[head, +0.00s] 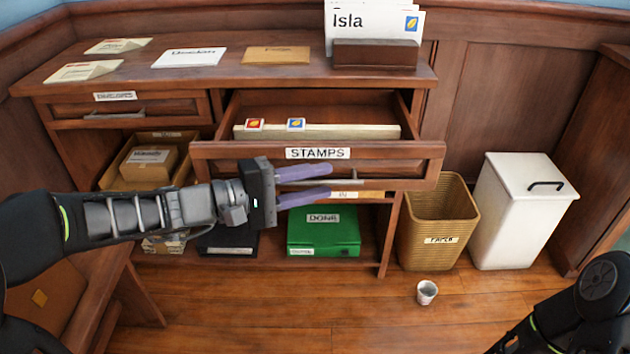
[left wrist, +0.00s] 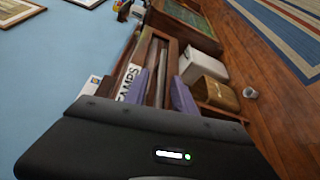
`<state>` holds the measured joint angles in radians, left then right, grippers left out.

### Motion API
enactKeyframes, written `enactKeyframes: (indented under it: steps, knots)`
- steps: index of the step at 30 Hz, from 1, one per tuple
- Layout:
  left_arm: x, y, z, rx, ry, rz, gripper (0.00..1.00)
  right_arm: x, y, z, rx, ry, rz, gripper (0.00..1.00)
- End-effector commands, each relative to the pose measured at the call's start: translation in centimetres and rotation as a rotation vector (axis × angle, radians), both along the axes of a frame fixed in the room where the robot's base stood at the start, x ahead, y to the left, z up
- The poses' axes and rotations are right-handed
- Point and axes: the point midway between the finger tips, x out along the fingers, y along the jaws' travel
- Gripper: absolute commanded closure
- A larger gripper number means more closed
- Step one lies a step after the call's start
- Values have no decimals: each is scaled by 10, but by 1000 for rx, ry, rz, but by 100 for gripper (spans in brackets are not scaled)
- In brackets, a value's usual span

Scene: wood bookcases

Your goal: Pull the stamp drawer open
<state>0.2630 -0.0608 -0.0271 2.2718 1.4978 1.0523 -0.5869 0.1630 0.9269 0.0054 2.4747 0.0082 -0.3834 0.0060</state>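The stamp drawer (head: 225,151), with a white STAMPS label (head: 318,153), stands pulled out from the wooden desk. Its inside shows, with a red stamp (head: 254,125) and a blue stamp (head: 296,124) at a cream divider (head: 350,131). A metal bar handle (head: 350,182) runs along the drawer front. My left gripper (head: 329,183) is at the front, its purple fingers apart, one above and one below the handle's left part. The STAMPS label also shows in the left wrist view (left wrist: 129,84). I cannot tell whether the fingers touch the handle. My right gripper is out of view.
The desk top (head: 230,80) holds envelopes and a letter holder (head: 375,54). A green box (head: 323,236) sits on the shelf below the drawer. A wicker basket (head: 436,228), a white bin (head: 520,215) and a small cup (head: 427,291) stand at right. Floor in front is mostly clear.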

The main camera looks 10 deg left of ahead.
Motion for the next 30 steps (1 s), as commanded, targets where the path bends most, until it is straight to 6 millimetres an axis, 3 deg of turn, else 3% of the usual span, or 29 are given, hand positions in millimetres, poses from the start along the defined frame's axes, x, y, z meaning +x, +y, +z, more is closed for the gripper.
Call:
enactKeyframes:
  steps: [5, 18, 30]
  knots:
    - [-4, 7, 2, 1, -1, 2, 68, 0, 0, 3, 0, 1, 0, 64]
    - [-42, 58, 6, 0, 0, 2, 68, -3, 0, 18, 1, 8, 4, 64]
    - [-46, 63, 6, 0, 0, 0, 68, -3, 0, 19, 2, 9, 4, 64]
